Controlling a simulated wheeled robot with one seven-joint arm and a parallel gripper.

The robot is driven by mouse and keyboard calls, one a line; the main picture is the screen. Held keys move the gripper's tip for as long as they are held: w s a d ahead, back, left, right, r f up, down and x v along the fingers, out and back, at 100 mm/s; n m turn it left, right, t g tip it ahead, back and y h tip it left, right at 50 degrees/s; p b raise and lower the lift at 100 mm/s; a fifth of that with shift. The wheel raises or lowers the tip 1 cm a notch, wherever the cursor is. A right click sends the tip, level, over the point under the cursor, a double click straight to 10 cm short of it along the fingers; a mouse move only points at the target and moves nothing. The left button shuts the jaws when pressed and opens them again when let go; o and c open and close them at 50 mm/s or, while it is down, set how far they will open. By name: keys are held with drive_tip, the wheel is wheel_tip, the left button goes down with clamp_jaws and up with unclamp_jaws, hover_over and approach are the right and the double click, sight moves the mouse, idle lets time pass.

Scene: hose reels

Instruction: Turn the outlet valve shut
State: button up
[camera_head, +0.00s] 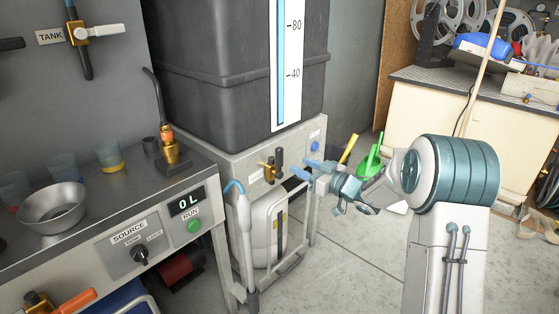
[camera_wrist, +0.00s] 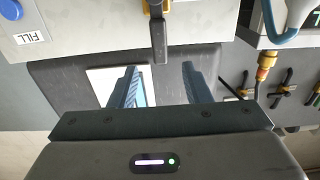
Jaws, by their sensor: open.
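A brass valve (camera_head: 269,172) with a dark lever (camera_head: 279,160) sits on the front of the grey stand under the black tank; I read no outlet label on it. In the wrist view its dark lever (camera_wrist: 157,35) runs down from the top edge, and its end lies between my fingertips in the picture. I cannot tell its depth relative to them. My gripper (camera_head: 303,171) is open, just right of the valve in the head view, with its blue fingers pointing at the stand. In the wrist view the gripper (camera_wrist: 160,68) shows nothing held.
The black tank (camera_head: 235,65) stands above, with a level scale. A blue button (camera_head: 315,146) is on the stand right of the valve. A hooked grey-blue pipe (camera_head: 243,240) stands at the left. A metal bench (camera_head: 60,235) with a bowl lies further left.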

sight(282, 157)
drive_tip(key=b+x, duration=0.2)
drive_tip(key=x, duration=0.8)
clamp_jaws()
